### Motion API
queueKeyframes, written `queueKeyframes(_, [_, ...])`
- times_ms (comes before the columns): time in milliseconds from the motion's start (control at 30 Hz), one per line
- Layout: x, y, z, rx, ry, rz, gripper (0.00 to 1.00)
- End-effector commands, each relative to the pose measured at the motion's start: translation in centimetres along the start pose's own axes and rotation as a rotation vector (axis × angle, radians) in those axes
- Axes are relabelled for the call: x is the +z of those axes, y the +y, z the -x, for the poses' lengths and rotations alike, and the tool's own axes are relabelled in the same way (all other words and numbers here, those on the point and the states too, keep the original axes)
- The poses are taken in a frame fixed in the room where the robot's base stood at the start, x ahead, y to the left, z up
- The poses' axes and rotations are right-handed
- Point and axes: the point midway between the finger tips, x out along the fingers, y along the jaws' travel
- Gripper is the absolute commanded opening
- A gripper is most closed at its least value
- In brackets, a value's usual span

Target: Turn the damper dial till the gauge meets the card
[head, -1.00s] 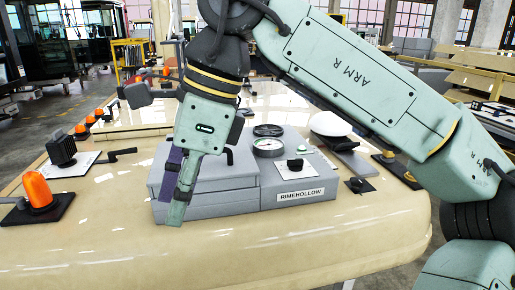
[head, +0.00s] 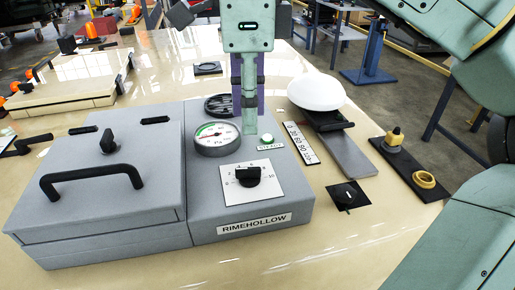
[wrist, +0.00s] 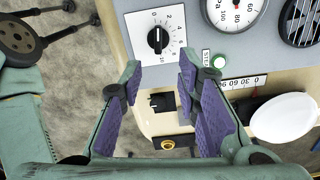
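The damper dial is a black knob (head: 247,177) on a white square plate numbered up to 10, on the grey RIMEHOLLOW box. It also shows in the wrist view (wrist: 157,39), ahead of the fingertips. The round white gauge (head: 217,136), marked Pa, is behind and left of the dial; its needle is too small to read. The wrist view shows part of it (wrist: 233,12). A white number card (head: 300,143) lies along the box's right side, also in the wrist view (wrist: 242,82). My gripper (wrist: 158,75) is open and empty, above the box and apart from the dial.
A green button (head: 266,138) with a label is beside the gauge, and a round black vent (head: 219,105) is behind it. A lid with a black handle (head: 92,180) is at left. A white dome (head: 316,92) and a black switch plate (head: 348,195) stand at right.

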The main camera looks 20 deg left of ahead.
Motion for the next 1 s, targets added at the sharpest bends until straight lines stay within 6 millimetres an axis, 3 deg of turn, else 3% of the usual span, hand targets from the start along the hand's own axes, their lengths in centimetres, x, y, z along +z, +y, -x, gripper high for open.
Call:
queueKeyframes(500, [0.1,0.0,-8.7,0.002,-0.003,0.004,0.30])
queueKeyframes(700, [0.1,0.0,-10.1,0.000,-0.001,0.003,0.30])
queueKeyframes(1000, [0.1,0.0,-10.2,0.000,-0.001,0.001,0.29])
